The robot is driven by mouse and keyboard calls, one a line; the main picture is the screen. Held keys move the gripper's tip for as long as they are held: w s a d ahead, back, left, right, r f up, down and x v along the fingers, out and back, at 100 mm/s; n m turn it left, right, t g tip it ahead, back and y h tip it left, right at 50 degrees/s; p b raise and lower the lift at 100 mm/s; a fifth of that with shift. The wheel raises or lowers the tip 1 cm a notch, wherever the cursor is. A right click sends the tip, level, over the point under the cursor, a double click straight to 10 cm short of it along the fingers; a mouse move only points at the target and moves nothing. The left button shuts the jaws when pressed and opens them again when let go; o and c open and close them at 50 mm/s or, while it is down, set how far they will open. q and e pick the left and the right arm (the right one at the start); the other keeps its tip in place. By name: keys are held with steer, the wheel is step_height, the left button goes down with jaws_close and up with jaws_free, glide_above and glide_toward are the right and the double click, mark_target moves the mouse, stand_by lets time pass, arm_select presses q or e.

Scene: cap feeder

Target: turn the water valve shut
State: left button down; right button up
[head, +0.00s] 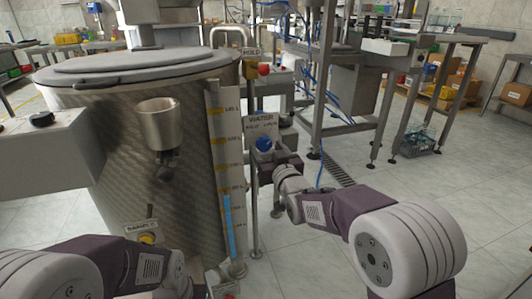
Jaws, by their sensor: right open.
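The water valve has a blue knob (264,144) under a white label (262,123) reading "WATER", to the right of the big steel tank. My right gripper (265,154) is at the valve, with its jaws open around or just in front of the knob. I cannot tell whether the fingers touch it. My left arm comes in at the bottom left. Its gripper (205,290) is mostly cut off at the bottom edge, and its jaws cannot be made out.
The steel tank (110,150) fills the left, with a metal cup (158,118) on its front. A level scale (222,150) with a blue column (229,225) stands beside the valve. A red knob (264,69) is above it.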

steer(key=shift+x, duration=0.8)
steer(key=c, duration=1.4)
